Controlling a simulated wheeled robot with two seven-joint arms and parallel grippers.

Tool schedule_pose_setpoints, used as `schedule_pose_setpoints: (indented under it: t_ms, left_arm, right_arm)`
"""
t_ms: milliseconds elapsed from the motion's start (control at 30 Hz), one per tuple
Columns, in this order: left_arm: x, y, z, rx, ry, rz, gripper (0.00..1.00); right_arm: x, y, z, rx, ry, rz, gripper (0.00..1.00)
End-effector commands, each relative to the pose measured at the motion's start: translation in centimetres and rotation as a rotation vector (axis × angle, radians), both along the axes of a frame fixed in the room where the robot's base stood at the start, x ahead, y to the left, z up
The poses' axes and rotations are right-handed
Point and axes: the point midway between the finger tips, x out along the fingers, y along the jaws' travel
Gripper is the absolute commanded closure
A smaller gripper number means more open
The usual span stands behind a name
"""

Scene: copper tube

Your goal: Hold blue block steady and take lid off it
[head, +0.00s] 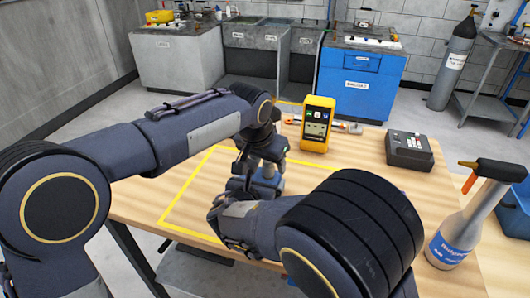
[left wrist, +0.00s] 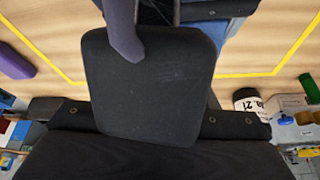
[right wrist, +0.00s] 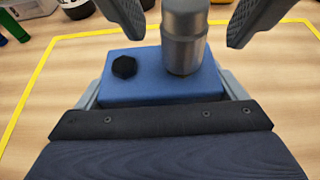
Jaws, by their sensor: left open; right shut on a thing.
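A grey metal cylinder, apparently the lid (right wrist: 185,38), stands upright on the block's top. My right gripper (right wrist: 160,92) is shut on the block, one finger along each side. My left gripper (right wrist: 190,20) is open above the block, with its fingers apart on either side of the lid. In the head view, my left gripper (head: 264,163) is over the block (head: 268,182), and my arms hide much of both. In the left wrist view, the gripper's body hides the lid.
A yellow handheld device (head: 318,122) stands behind the block. A grey control box (head: 408,150) and a spray bottle (head: 462,225) stand to the right. Yellow tape (head: 188,192) outlines a mostly clear area of the wooden table.

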Motion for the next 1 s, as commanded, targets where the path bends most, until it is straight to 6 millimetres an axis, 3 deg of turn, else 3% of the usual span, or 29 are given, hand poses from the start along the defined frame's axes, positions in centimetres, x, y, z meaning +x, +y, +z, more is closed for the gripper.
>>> schedule_pose_setpoints:
  t_ms: [367,767,1000]
  left_arm:
    - [0.20,-0.08,-0.54,0.000,0.000,0.000,0.47]
    - [0.19,-0.09,-0.50,0.000,0.000,0.000,0.99]
    - [0.19,-0.10,-0.49,-0.001,-0.001,0.000,1.00]
  right_arm:
    - [0.01,0.03,-0.01,0.001,0.000,0.001,0.50]
    - [0.01,0.03,0.00,0.001,0.000,0.001,0.50]
    - [0.01,0.03,0.00,0.001,0.000,0.001,0.50]
